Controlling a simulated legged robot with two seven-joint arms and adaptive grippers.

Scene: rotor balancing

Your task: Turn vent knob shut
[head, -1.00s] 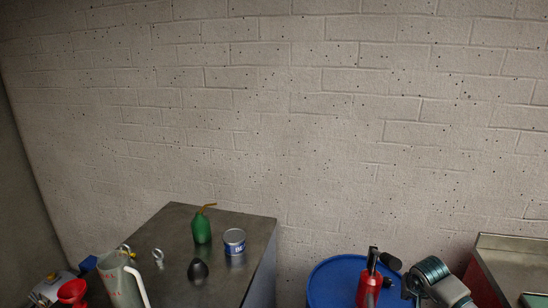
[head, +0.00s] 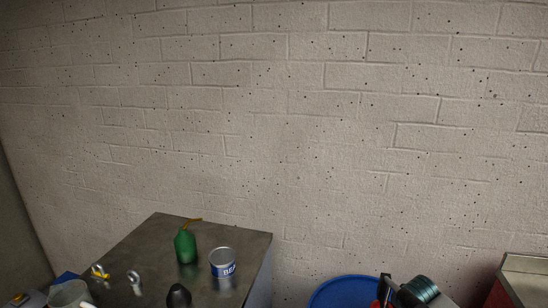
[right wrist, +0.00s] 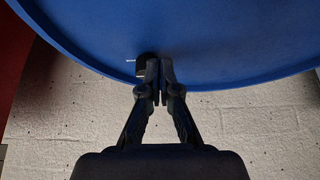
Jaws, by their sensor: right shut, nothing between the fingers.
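The blue drum (head: 340,289) shows only its upper part at the bottom edge of the head view. In the right wrist view, the drum (right wrist: 230,40) fills the top of the picture. A small dark round part (right wrist: 145,70), possibly the vent knob, sits near its rim, partly hidden by my fingers. My right gripper (right wrist: 158,64) is shut and empty, with its tips over or beside this part. I cannot tell whether they touch. My left gripper is in neither view.
A metal table (head: 150,243) at left holds a green oil can (head: 186,246), a labelled tin (head: 222,263), a dark object (head: 179,295) and small metal fittings (head: 134,280). A red-sided bench (head: 497,293) stands at right. A block wall (head: 290,120) closes the back.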

